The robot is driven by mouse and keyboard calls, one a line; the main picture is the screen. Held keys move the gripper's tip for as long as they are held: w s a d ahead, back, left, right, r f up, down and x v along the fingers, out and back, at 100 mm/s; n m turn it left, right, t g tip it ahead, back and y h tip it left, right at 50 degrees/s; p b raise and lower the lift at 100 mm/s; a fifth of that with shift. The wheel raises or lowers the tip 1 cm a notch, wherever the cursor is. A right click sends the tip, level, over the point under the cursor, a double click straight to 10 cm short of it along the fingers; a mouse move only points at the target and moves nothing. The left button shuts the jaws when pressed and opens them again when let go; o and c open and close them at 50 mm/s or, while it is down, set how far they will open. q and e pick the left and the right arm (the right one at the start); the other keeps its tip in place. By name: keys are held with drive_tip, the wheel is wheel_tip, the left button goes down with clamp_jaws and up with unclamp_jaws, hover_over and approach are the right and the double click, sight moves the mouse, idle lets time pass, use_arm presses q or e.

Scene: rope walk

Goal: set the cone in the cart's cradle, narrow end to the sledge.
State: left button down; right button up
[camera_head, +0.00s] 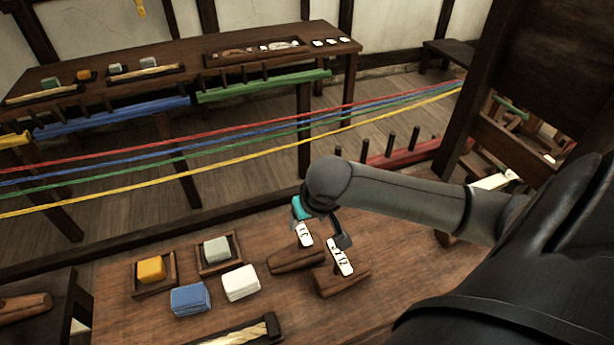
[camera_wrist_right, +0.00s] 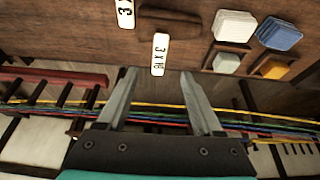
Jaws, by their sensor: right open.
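Two brown wooden pieces, (camera_head: 297,262) and (camera_head: 343,281), sit on the near table, each with a white number card against it. They may be cones, but I cannot tell for sure. One piece also shows at the top of the right wrist view (camera_wrist_right: 170,22), beside a card (camera_wrist_right: 160,55) marked like "3 x 16". My right gripper (camera_head: 338,234) is open above the table near the cards, pointing down. Its two fingers show apart and empty in the wrist view (camera_wrist_right: 160,88). My left gripper is not in view. I cannot make out the cart's cradle or the sledge clearly.
Yellow (camera_head: 151,269) and grey (camera_head: 216,249) blocks sit in small trays, with blue (camera_head: 190,299) and white (camera_head: 241,283) stacks beside them. Red, blue, green and yellow strands stretch beyond the table. A red rail with pegs (camera_head: 405,152) and a dark post stand at right.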

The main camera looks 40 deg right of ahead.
sight(302, 231)
drive_tip(key=f+n+p, duration=0.1)
drive_tip(key=f+n, duration=0.1)
drive_tip(key=n, duration=1)
drive_tip(key=w+f+n+p, duration=0.1)
drive_tip(key=f+n, duration=0.1)
drive_tip(key=n, duration=1)
drive_tip(key=w+f+n+p, duration=0.1)
drive_tip(key=f+n, duration=0.1)
drive_tip(key=n, duration=0.9)
drive_tip(key=shift+d+f+n, duration=0.2)
drive_tip(key=shift+n, duration=0.2)
drive_tip(key=shift+x, duration=2.75)
drive_tip(key=shift+w+d+r, duration=0.1)
drive_tip(key=shift+w+d, duration=0.05)
clamp_jaws()
